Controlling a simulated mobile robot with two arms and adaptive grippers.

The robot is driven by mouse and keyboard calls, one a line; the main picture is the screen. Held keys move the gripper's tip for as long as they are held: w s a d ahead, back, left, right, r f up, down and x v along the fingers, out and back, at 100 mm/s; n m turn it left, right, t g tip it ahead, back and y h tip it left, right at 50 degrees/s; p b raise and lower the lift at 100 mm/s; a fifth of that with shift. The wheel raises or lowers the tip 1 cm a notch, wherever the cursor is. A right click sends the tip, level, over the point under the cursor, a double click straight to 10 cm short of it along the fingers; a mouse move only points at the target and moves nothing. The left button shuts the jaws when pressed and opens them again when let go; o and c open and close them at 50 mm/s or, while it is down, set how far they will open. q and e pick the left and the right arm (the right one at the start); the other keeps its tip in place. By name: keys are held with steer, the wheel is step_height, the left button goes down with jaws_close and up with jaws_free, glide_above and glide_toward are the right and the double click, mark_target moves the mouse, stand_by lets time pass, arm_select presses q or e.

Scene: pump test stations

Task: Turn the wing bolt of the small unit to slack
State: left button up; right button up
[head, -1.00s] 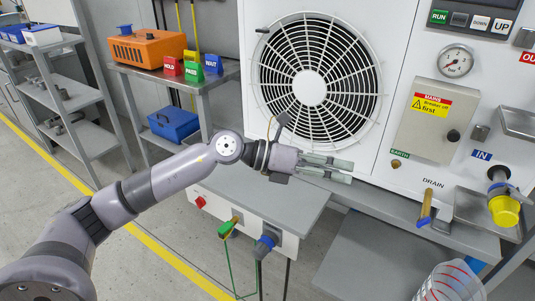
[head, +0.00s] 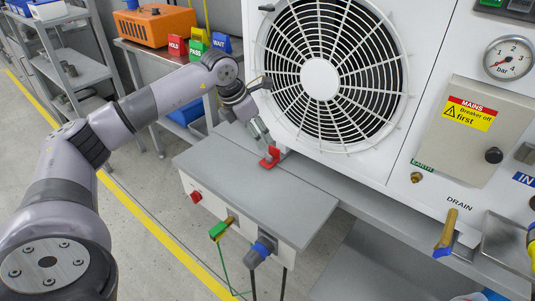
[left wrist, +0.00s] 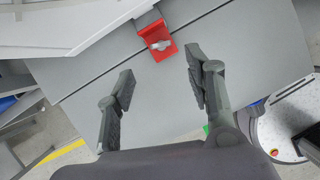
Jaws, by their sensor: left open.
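The small unit (head: 285,205) is a low box with a grey top and a white front, beside the large white fan unit. A red clamp (head: 271,157) sits at the back of its top. In the left wrist view the clamp (left wrist: 155,32) carries a small pale metal wing bolt (left wrist: 160,45). My left gripper (head: 263,140) points down at the clamp. In the left wrist view its two fingers (left wrist: 160,66) are apart with nothing between them, and the bolt lies just beyond their tips. My right gripper is in neither view.
The large unit's fan grille (head: 325,75) rises close behind the clamp.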

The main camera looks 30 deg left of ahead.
mark_target(268, 154)
arm_select(q)
steer(key=shift+b+x, duration=0.7)
steer(key=shift+x, duration=4.15)
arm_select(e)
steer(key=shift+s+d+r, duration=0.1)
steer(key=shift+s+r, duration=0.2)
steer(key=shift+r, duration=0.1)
arm_select(q)
steer(key=shift+c, duration=0.2)
steer(key=shift+r, duration=0.1)
jaws_close()
steer(key=shift+d+r+n+p, duration=0.1)
steer(key=shift+n+p, duration=0.3)
steer(key=shift+n+y, duration=0.3)
steer(key=shift+n, duration=0.1)
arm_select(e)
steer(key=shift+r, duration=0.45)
arm_select(q)
steer(key=shift+o, duration=0.2)
jaws_free()
